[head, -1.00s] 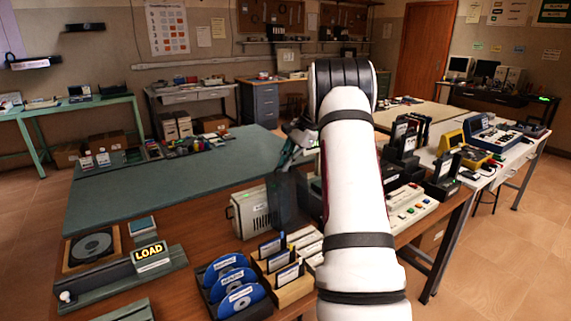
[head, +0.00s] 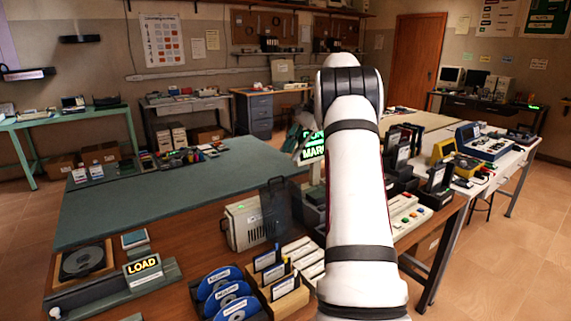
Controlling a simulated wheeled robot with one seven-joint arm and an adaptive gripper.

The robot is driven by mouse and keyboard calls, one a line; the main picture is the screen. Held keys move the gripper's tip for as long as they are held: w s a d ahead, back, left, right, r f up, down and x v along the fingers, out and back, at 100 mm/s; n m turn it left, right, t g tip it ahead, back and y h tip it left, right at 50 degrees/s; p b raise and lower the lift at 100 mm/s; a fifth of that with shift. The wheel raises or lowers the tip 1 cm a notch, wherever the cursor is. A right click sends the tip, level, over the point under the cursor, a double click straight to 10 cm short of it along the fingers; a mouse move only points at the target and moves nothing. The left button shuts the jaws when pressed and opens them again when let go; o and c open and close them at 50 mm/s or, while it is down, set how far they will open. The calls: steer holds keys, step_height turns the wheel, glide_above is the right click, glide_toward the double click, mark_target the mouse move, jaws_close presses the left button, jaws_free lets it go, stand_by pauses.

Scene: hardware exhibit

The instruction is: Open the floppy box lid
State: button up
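A smoky, see-through panel (head: 275,208), which looks like the floppy box lid, stands nearly upright on the wooden table, left of my arm. The box body under it is mostly hidden; a grey part (head: 314,196) shows beside my arm. My gripper (head: 299,138) is a small blurred dark shape past the end of my white arm, above and beyond the panel, apart from it in the picture. My arm hides part of it, and its fingers cannot be made out. I see nothing held in it.
A beige case (head: 243,224) stands just left of the panel. A LOAD sign (head: 143,266) is at left. A lit green sign (head: 313,148) is near my gripper. The green mat (head: 150,195) is mostly clear.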

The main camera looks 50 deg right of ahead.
steer(key=shift+v, duration=1.4)
